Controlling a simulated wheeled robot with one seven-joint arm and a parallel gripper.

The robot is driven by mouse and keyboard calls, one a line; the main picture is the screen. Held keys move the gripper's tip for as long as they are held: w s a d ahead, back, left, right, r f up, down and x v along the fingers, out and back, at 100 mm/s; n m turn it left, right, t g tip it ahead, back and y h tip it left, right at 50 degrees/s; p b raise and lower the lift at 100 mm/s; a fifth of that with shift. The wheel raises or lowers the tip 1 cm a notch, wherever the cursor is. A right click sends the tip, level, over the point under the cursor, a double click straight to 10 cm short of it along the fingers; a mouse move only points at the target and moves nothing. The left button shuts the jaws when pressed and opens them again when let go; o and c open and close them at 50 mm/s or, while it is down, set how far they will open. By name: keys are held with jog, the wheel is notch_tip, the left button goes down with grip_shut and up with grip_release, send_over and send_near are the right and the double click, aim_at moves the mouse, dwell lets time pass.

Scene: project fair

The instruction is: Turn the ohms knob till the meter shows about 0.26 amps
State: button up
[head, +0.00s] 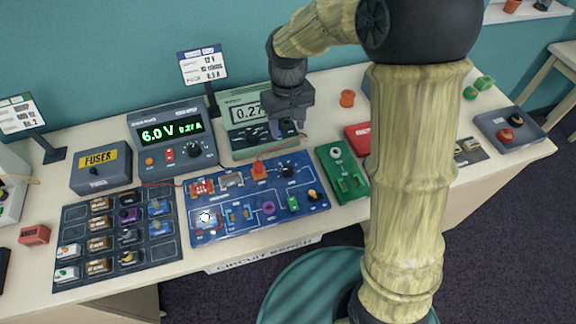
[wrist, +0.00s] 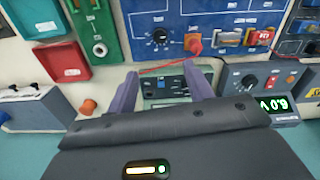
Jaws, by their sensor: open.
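The meter (head: 240,98) is a pale green box at the back. Its display reads 0.27 and is partly hidden by my arm. The power supply (head: 142,119) beside it shows 6.0 V and 0.27 A. A black round knob (head: 288,171), which seems to be the ohms knob, sits on the blue circuit board (head: 226,230); its label is too small to read. It also shows in the wrist view (wrist: 160,38). My gripper (head: 288,132) is open and empty in front of the meter. In the wrist view its fingers (wrist: 165,82) straddle the meter's lower panel, short of the knob.
An orange plug (head: 259,172) with a red wire stands left of the knob. A green board (head: 341,181) lies right of the blue board. A dark parts tray (head: 75,235), a FUSES box (head: 100,175) and an orange cylinder (head: 347,98) also stand on the table.

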aim_at(288, 168)
notch_tip(288, 168, down, 18)
jog(key=shift+r+p, duration=0.25)
jog(key=shift+p, duration=0.65)
jog(key=shift+c, duration=0.4)
jog(key=c, duration=0.9)
jog(key=shift+m, duration=0.8)
jog(key=o, duration=1)
jog(key=shift+r+b, duration=0.1)
jog(key=shift+b, duration=0.2)
